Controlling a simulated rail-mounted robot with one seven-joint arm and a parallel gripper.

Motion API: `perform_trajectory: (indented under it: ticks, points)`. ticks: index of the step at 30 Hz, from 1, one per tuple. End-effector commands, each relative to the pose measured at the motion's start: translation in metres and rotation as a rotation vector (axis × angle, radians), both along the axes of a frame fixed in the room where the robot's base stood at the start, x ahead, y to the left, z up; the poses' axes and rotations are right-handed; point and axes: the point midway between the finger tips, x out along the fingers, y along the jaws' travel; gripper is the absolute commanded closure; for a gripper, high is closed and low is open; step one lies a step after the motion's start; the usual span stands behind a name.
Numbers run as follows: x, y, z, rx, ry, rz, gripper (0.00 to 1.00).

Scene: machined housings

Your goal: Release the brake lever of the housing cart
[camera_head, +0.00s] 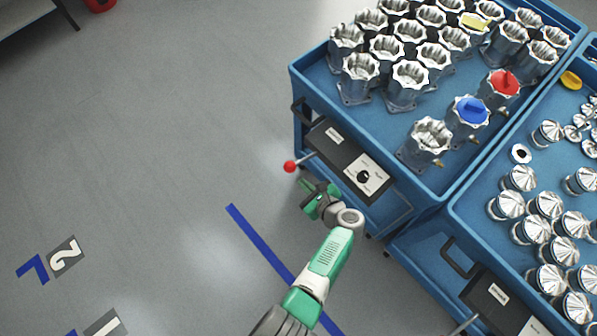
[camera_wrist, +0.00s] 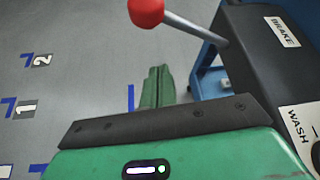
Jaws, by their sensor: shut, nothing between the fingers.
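The housing cart (camera_head: 318,80) is blue and stands at the upper right in the head view, with metal housings on its top. Its brake lever (camera_head: 291,166) is a metal rod with a red ball, sticking out to the left from a dark panel on the cart's near side. In the wrist view the lever (camera_wrist: 147,11) is at the top, beside the BRAKE label. My gripper (camera_head: 306,186) is just below the red ball in the head view, apart from it. In the wrist view its green fingers (camera_wrist: 157,88) are together and empty, below the ball.
A control panel with a black knob (camera_head: 363,177) is right of the lever; a WASH label (camera_wrist: 298,122) shows in the wrist view. A second blue cart (camera_head: 455,212) with shiny metal parts stands close at the right. The grey floor (camera_head: 150,130) at left is clear, with blue markings.

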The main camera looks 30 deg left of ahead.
Motion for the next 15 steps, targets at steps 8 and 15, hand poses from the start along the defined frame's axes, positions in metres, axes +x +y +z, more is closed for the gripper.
perform_trajectory:
  ticks: [8, 15]
  points:
    - [-0.017, -0.045, 0.031, 0.000, 0.001, -0.002, 1.00]
    - [-0.021, -0.056, 0.035, -0.001, 0.002, 0.000, 1.00]
